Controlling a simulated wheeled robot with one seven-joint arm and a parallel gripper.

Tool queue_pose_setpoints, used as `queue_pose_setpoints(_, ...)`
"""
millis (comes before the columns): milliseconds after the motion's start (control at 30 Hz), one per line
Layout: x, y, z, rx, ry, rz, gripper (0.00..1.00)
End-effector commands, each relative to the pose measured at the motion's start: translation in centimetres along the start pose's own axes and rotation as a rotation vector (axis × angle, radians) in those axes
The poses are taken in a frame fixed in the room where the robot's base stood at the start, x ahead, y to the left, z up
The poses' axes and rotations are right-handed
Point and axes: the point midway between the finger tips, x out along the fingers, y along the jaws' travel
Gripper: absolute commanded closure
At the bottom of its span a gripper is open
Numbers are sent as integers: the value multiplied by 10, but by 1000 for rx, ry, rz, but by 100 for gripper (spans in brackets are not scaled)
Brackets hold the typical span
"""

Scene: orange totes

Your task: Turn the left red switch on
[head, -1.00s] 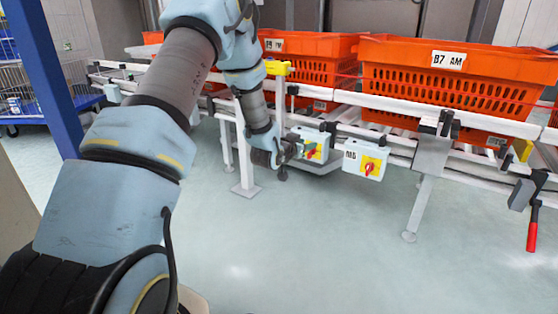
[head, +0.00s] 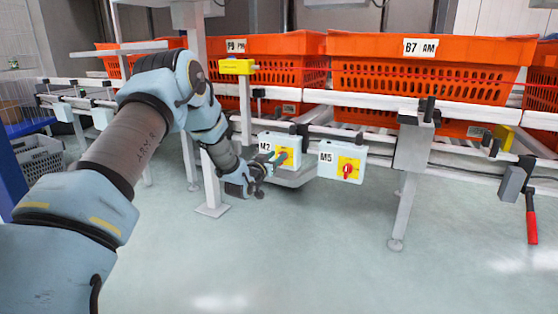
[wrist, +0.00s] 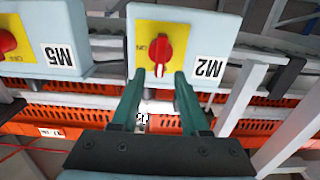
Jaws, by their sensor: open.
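The left switch is a pale box marked M2 (head: 268,144) with a yellow plate, hung on the conveyor frame. In the wrist view, upside down, the M2 box (wrist: 203,28) shows its red knob (wrist: 158,50), with the ridge running up and down the picture. My gripper (wrist: 159,76) is open, its two green fingertips just below the knob in that picture, one toward each side. I cannot tell if they touch it. In the head view my gripper (head: 280,159) is in front of M2 and hides most of the knob.
A second switch box marked M5 (head: 328,159), with a red knob (head: 347,171), hangs just right of M2. Orange totes (head: 425,66) stand on the conveyor behind. A yellow block (head: 236,67) sits above M2. The floor in front is clear.

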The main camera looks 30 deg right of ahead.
Motion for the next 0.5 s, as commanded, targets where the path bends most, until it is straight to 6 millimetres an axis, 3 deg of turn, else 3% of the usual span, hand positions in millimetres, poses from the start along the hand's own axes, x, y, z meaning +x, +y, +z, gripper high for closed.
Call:
queue_pose_setpoints(200,26,0,2,0,0,0,55)
queue_pose_setpoints(500,31,0,0,0,-2,0,55)
